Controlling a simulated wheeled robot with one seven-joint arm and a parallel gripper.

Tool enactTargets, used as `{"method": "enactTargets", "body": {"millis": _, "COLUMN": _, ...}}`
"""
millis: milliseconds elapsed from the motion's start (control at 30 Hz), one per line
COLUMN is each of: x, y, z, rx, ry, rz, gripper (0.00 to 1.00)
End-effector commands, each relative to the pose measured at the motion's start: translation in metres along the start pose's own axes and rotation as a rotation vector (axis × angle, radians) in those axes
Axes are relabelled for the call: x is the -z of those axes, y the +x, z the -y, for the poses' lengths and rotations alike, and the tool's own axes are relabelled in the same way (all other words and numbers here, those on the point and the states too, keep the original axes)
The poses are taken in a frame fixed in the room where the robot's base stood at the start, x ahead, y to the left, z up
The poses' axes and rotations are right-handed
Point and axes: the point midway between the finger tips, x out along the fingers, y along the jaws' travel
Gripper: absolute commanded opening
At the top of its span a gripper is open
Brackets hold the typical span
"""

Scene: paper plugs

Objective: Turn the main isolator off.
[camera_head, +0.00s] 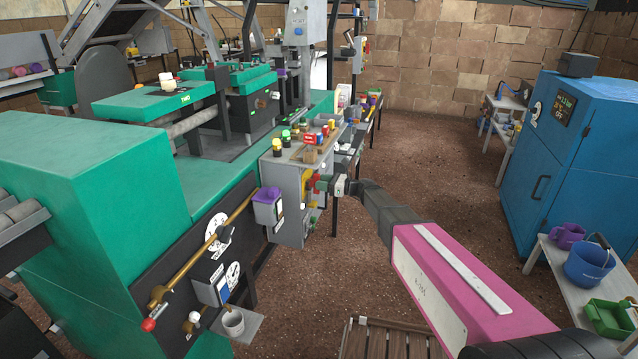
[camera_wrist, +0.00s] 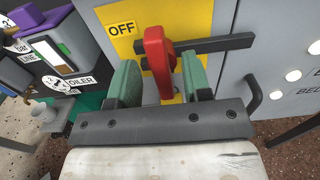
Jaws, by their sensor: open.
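The main isolator shows in the wrist view as a red handle (camera_wrist: 158,50) on a yellow plate (camera_wrist: 203,22). The handle stands nearly upright in that view, and a black OFF label (camera_wrist: 122,28) is on the plate to its upper left. My gripper (camera_wrist: 160,80) is open, with one green finger on each side of the handle; I cannot tell whether either touches it. In the head view, my gripper (camera_head: 326,184) is at the front of a grey cabinet (camera_head: 290,210), and partly hides the red and yellow isolator (camera_head: 309,184).
A dark horizontal bar (camera_wrist: 225,42) lies behind the handle. A dark curved handle (camera_wrist: 254,95) is to the right. The brown floor (camera_head: 440,180) right of the machine is open.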

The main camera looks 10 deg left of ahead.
Motion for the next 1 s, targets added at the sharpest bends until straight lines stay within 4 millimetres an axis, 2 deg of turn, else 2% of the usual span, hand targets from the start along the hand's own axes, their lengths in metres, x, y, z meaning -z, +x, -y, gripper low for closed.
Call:
{"method": "enactTargets", "body": {"millis": 200, "x": 0.000, "y": 0.016, "z": 0.000, "rx": 0.000, "ry": 0.000, "rz": 0.000, "gripper": 0.45}}
{"method": "enactTargets", "body": {"millis": 500, "x": 0.000, "y": 0.017, "z": 0.000, "rx": 0.000, "ry": -0.001, "rz": 0.000, "gripper": 0.45}}
{"method": "enactTargets", "body": {"millis": 633, "x": 0.000, "y": 0.017, "z": 0.000, "rx": 0.000, "ry": -0.001, "rz": 0.000, "gripper": 0.02}}
{"method": "enactTargets", "body": {"millis": 667, "x": 0.000, "y": 0.017, "z": 0.000, "rx": 0.000, "ry": 0.000, "rz": 0.000, "gripper": 0.00}}
{"method": "enactTargets", "body": {"millis": 1000, "x": 0.000, "y": 0.017, "z": -0.001, "rx": 0.000, "ry": -0.036, "rz": 0.000, "gripper": 0.00}}
